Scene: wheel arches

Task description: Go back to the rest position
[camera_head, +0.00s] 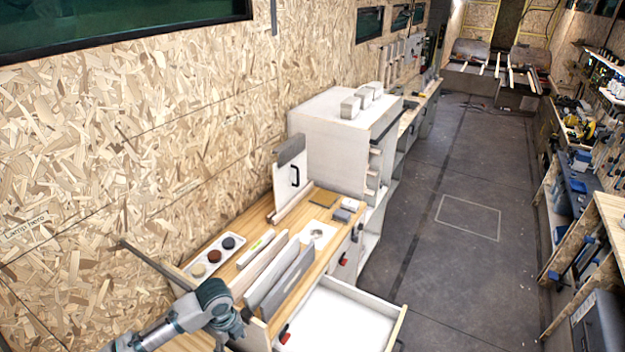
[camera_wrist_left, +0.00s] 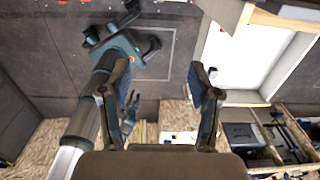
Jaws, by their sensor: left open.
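My left arm (camera_head: 190,312) comes in from the bottom left of the head view and bends down beside the workbench front; its fingers are not clear there. In the left wrist view my left gripper (camera_wrist_left: 160,72) has its two fingers well apart with nothing between them. The head view does not show the right arm.
A white drawer (camera_head: 345,322) stands open from the wooden workbench (camera_head: 225,268), near my left arm. A tray (camera_head: 192,262) with coloured round pots and upright boards (camera_head: 285,283) are on the bench. A white cabinet (camera_head: 330,130) stands behind. The aisle floor (camera_head: 450,170) is clear.

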